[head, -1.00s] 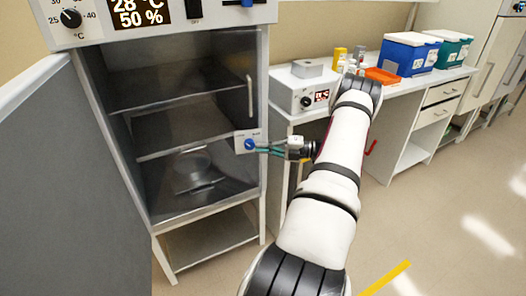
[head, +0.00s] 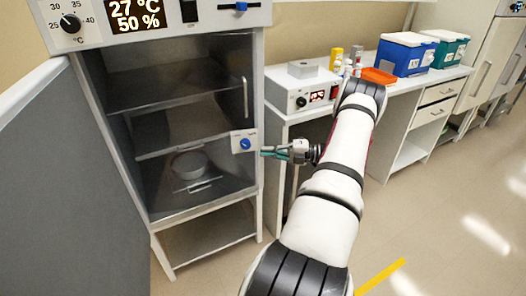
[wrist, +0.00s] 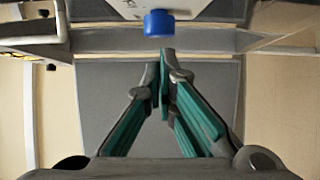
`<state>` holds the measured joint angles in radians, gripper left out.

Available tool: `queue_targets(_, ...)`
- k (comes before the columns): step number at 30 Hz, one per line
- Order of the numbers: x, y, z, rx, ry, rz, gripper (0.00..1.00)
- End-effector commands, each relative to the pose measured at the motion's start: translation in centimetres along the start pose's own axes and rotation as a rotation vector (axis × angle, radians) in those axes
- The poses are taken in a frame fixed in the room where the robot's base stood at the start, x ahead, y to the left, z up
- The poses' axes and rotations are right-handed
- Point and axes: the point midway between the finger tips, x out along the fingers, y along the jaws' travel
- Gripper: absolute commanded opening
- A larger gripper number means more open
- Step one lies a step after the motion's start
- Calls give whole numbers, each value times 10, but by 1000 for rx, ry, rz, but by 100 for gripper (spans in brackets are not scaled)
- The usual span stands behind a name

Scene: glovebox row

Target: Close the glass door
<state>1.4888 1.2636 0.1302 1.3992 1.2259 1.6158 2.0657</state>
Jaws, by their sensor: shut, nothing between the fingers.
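The glass door (head: 185,110) of the incubator spans the front opening, with a pale upright handle (head: 244,97) near its right edge. It looks flush or nearly so; I cannot tell whether a small gap is left. A white latch plate with a blue knob (head: 245,144) sits at the right edge below the handle. My gripper (head: 263,152) is shut and empty, just right of the knob and apparently clear of it. In the wrist view the green-padded fingers (wrist: 165,65) meet at their tips, with the blue knob (wrist: 158,23) just beyond them.
The grey outer door (head: 65,190) stands wide open at the left. A dish (head: 189,165) sits inside behind the glass. A bench (head: 440,78) with a control box (head: 300,97), orange tray (head: 379,76) and blue cooler (head: 402,58) stands right. Floor at the right is free.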

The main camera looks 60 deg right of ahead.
Motion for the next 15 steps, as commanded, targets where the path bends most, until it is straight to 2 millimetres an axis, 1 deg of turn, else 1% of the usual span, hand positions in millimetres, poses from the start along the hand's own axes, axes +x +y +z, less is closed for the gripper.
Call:
queue_targets(1, -8, -1, 7, -4, -4, -2, 0)
queue_targets(7, -34, -1, 28, -5, -4, -1, 0)
queue_targets(12, -49, -1, 39, -2, -3, -1, 0)
queue_targets(15, -54, 0, 42, -2, -3, -1, 0)
